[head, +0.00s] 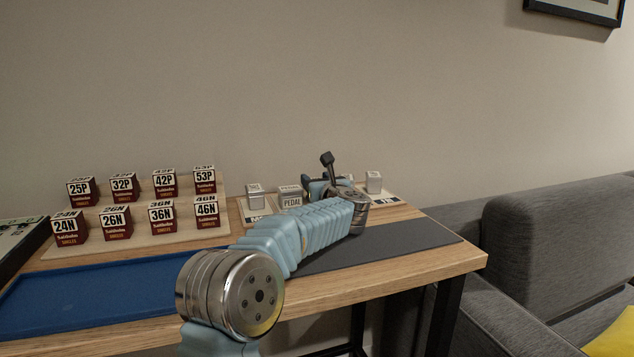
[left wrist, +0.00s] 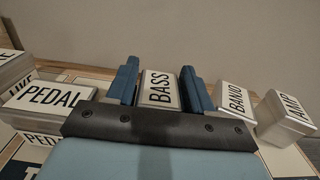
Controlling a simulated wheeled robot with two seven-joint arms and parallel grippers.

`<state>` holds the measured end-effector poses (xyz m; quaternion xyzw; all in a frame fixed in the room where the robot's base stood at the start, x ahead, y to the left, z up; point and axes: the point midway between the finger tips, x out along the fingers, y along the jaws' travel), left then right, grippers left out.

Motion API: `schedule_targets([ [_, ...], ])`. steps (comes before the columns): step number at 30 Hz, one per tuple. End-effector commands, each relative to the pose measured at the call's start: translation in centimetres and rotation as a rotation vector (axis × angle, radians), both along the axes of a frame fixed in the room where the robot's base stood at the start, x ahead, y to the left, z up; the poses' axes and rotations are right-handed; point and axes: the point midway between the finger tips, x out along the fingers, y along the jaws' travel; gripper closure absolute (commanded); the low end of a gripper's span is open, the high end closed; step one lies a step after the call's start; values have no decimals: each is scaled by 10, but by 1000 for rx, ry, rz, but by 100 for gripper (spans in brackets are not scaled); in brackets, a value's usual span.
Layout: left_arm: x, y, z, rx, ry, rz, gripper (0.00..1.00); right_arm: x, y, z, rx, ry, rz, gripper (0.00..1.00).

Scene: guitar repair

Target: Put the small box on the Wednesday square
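In the left wrist view a small light box marked BASS (left wrist: 160,89) stands between the two blue fingers of my left gripper (left wrist: 159,88). Narrow gaps show beside the box, so the fingers look open around it. Other small boxes are marked PEDAL (left wrist: 48,95), BANJO (left wrist: 235,100) and AMP (left wrist: 287,115). A lettered card (head: 257,218) lies at the back; I cannot make out a Wednesday square. My right gripper is not in view.
Several red and white string boxes (head: 114,223) stand on a pale board (head: 150,242) at left. A blue tray (head: 110,290) and a dark mat (head: 405,239) lie in front. A pale box (head: 373,182) stands right of the gripper. A grey sofa (head: 560,240) is beyond the table's right edge.

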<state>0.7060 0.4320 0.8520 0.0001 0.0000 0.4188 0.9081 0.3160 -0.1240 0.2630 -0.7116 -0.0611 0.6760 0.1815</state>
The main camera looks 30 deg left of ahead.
Motion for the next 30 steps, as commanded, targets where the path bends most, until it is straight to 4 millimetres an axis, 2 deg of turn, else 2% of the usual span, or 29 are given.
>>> schedule_targets([
  [1, 0, 0, 1, 0, 0, 0, 40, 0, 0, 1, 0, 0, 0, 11],
  [3, 0, 0, 1, 0, 0, 0, 29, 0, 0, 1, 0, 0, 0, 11],
  [4, 0, 0, 0, 0, 0, 0, 28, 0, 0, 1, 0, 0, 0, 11],
  [15, -2, -2, 4, 0, 0, -1, 28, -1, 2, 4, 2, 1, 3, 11],
  [21, -29, -35, 1, -1, -1, -4, 28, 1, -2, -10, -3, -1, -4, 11],
  [30, -69, -81, 2, -1, -1, -2, 28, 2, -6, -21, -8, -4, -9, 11],
])
